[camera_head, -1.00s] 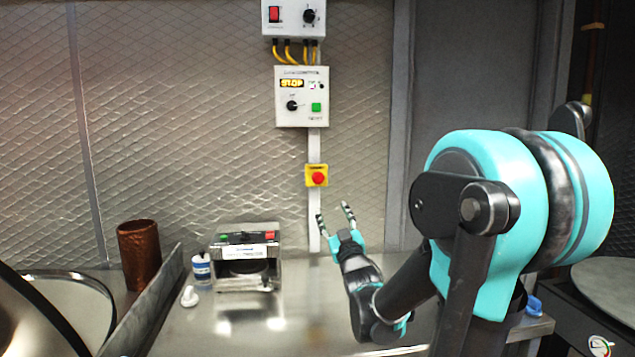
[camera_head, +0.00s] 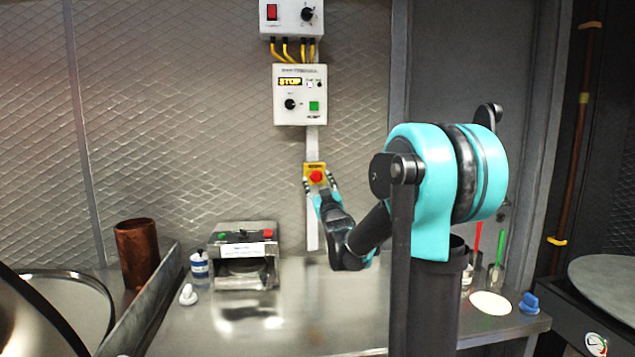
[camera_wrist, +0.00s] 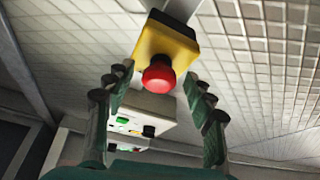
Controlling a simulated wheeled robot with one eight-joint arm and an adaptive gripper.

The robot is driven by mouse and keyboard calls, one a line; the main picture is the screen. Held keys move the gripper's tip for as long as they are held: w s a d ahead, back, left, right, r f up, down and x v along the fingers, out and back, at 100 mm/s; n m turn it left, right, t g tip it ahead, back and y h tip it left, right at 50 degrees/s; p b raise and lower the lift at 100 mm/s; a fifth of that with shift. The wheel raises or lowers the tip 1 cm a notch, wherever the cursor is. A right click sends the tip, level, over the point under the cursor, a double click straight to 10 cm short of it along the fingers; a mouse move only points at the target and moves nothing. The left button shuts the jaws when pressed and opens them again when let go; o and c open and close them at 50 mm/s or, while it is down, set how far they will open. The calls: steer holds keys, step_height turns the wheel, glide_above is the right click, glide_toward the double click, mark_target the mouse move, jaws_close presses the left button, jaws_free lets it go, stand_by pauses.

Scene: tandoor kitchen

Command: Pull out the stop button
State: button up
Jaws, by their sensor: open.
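The stop button (camera_head: 316,177) is a red round knob on a yellow box (camera_head: 309,168), fixed to a pale vertical strip on the wall. In the wrist view the red knob (camera_wrist: 159,73) sticks out from the yellow box (camera_wrist: 168,43). My gripper (camera_head: 319,186) is open, with one finger on each side of the knob in the head view. In the wrist view my open gripper (camera_wrist: 158,78) has the knob between its fingertips, with visible gaps on both sides. I cannot tell the exact depth left to the knob.
A white control box (camera_head: 300,95) with a lit STOP display hangs above the button. The wall around the button is clear.

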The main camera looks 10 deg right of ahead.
steer(key=shift+w, duration=0.15)
steer(key=shift+c, duration=0.2)
jaws_close()
steer(key=shift+s, duration=0.75)
steer(key=shift+o, duration=0.2)
jaws_free()
steer(key=shift+s, duration=0.1)
